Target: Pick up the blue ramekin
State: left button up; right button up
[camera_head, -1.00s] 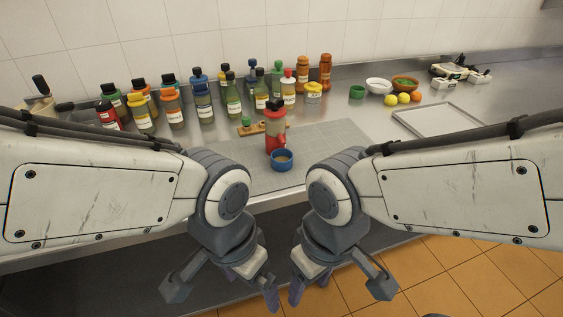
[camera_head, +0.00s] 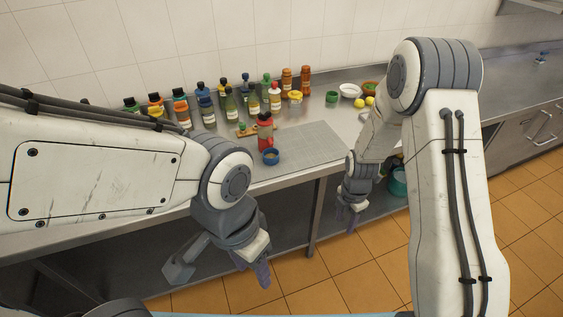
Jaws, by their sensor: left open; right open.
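The blue ramekin (camera_head: 271,157) is small and round, with a brownish inside. It stands upright near the front edge of the steel counter, just in front of a red bottle (camera_head: 265,130). My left gripper (camera_head: 254,268) hangs open and empty below and in front of the counter, apart from the ramekin. My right gripper (camera_head: 349,214) is open and empty, lower than the counter top and to the right of the ramekin. Neither gripper touches the ramekin.
Several sauce bottles (camera_head: 229,104) stand in a row along the back wall. A grey mat (camera_head: 315,143) lies clear to the right of the ramekin. A white bowl (camera_head: 350,91), a green cup (camera_head: 332,97) and lemons (camera_head: 369,101) stand at the back right. The counter's front edge lies above both grippers.

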aim_at(270, 155)
jog(key=z, duration=0.5)
jog(key=k, duration=1.15)
jog(key=z, duration=0.6)
jog(key=i, duration=2.05)
jog(key=u, duration=1.45)
jog(key=i, duration=0.8)
jog(key=u, duration=0.9)
